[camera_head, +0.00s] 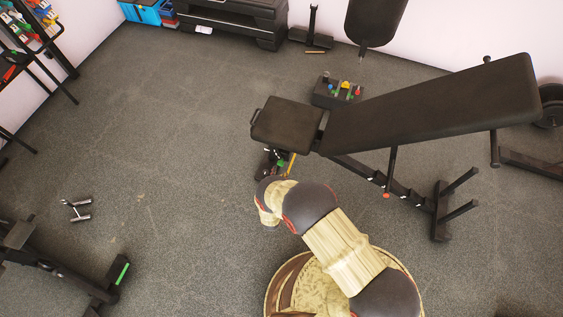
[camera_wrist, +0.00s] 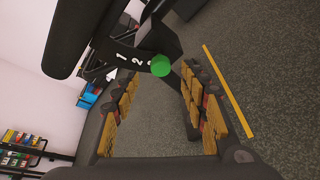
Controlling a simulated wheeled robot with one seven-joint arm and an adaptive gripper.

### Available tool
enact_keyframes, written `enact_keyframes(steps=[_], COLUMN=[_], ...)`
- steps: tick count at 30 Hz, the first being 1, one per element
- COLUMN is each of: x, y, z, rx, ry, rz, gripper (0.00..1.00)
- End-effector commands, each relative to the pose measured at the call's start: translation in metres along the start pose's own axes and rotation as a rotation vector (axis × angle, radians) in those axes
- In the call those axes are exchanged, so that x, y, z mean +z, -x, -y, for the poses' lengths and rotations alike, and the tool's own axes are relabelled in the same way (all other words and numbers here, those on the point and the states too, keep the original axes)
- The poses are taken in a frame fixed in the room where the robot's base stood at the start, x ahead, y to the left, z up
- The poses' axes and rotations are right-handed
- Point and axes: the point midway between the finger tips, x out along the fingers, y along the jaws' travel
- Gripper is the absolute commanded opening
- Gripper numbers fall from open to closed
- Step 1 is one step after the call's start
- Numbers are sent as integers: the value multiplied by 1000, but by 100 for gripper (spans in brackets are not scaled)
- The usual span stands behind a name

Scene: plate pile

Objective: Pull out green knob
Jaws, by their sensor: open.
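The green knob (camera_wrist: 160,66) is round and bright, on the dark frame of the weight bench (camera_wrist: 150,45), beside white numerals 1 and 2, in the wrist view. My gripper (camera_wrist: 163,84) is open. Its two fingers with yellow pads stand to the left and right below the knob in the picture. The knob appears ahead between the fingertips, and I cannot tell whether they touch it. In the head view, a small green spot (camera_head: 281,163) shows below the bench seat, near my gripper (camera_head: 280,160), partly hidden by the seat and my arm.
The bench's seat pad (camera_head: 288,125) and long backrest (camera_head: 435,103) overhang close to my gripper. A dark box with coloured knobs (camera_head: 338,91) stands behind the bench. A small metal handle (camera_head: 77,208) lies on the floor at left. The floor left of the bench is mostly clear.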

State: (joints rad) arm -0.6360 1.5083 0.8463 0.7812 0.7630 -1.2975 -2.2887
Motion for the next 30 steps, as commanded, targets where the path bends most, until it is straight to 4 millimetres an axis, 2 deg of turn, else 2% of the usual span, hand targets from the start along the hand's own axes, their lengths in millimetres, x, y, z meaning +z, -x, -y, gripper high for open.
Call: enact_keyframes(steps=[5,18,23,30], x=[-1,-2,-1,-1], y=[-10,-70,-78,-78], z=[1,2,1,0], rx=[-2,-3,-3,-3], ry=[36,32,33,33], rz=[-1,-3,-4,-5], gripper=[44,44,44,44])
